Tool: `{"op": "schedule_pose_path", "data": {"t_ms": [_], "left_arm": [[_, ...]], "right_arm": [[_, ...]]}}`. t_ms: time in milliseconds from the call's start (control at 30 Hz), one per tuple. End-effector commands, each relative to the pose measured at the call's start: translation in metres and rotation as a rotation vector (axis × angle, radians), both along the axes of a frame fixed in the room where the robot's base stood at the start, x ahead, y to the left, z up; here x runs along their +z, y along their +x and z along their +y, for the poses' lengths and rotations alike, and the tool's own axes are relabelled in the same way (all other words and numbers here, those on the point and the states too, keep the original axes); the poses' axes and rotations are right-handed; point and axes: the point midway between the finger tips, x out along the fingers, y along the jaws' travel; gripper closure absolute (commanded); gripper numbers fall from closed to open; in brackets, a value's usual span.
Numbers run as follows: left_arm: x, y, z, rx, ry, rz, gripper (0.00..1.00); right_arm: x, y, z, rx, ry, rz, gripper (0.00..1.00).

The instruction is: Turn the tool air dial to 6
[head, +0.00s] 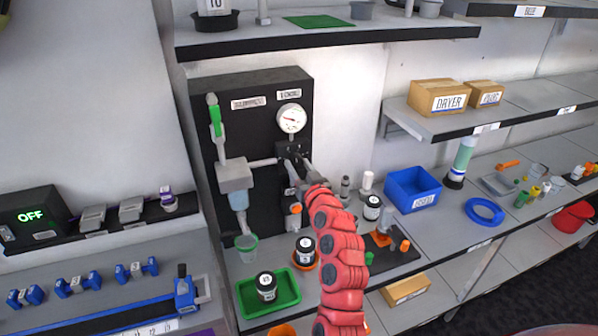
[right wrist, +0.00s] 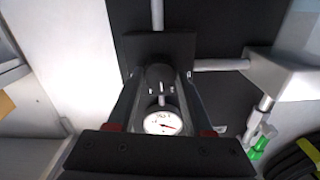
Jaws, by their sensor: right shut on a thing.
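The tool air dial (right wrist: 160,76) is a dark round knob on a black square block in the right wrist view. My right gripper (right wrist: 160,84) is shut on it, with one finger on each side. In the head view the right gripper (head: 296,164) reaches the dark block (head: 290,148) on the black panel, below the white round gauge (head: 291,118). The gauge also shows between the fingers in the wrist view (right wrist: 163,122), its needle visible but its figures too small to read. The dial's marks cannot be read. My left gripper is out of view.
A green-handled valve (head: 215,118) and grey fitting (head: 235,176) sit left of the dial on the panel (head: 262,82). Below are a green tray (head: 285,305), labelled jars (head: 305,250) and a black mat (head: 392,262). A blue bin (head: 412,190) stands to the right.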

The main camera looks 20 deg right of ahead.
Motion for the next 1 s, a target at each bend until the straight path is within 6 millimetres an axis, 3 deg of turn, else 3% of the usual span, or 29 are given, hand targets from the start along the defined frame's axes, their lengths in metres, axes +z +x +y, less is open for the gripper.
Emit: {"op": "schedule_pose_path", "data": {"t_ms": [400, 1000], "left_arm": [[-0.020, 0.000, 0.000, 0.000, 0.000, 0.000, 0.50], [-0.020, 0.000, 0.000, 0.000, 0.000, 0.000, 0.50]], "right_arm": [[-0.001, 0.000, -0.001, 0.000, 0.396, 0.011, 1.00], [0.000, 0.000, -0.001, 0.000, 0.965, 0.033, 1.00]]}}
